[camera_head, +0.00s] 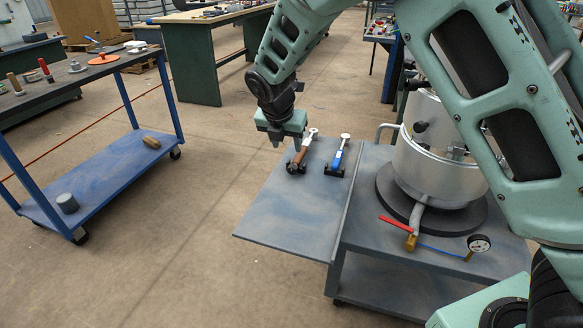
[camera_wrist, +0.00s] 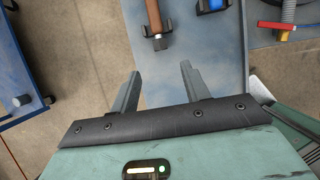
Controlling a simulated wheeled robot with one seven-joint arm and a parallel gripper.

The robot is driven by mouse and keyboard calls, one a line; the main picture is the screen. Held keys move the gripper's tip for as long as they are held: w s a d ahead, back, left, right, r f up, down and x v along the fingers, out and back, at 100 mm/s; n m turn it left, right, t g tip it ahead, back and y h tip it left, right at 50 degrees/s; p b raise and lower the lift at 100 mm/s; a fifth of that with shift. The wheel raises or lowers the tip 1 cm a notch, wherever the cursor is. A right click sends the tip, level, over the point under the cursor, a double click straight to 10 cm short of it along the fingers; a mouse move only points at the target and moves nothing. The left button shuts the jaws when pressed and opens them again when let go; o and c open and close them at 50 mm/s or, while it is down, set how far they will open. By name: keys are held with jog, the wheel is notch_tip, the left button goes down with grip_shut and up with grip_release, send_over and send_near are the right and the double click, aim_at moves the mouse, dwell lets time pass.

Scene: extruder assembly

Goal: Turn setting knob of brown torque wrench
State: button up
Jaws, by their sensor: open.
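The brown torque wrench (camera_head: 301,154) lies on the grey side shelf (camera_head: 280,212) of the cart, with its silver head toward the back and its near end in a black holder. In the wrist view its brown handle (camera_wrist: 153,14) runs in from the top edge, and a small grey end sticks out past the holder. My gripper (camera_head: 277,143) is beside the wrench, to its left in the head view. In the wrist view my gripper (camera_wrist: 160,78) is open and empty, its fingers apart from the wrench's near end. The wrench's far end is outside the wrist view.
A blue torque wrench (camera_head: 337,157) lies right of the brown one in its own black holder. A silver pot (camera_head: 437,165) stands on the cart at right, with a red-handled valve (camera_head: 397,225) and gauge (camera_head: 479,243). The shelf's front half is clear.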

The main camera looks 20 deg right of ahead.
aim_at(292, 166)
jog(key=b+x, duration=0.1)
jog(key=x, duration=1)
jog(key=shift+f, duration=0.2)
jog(key=shift+c, duration=0.3)
jog(key=c, duration=0.9)
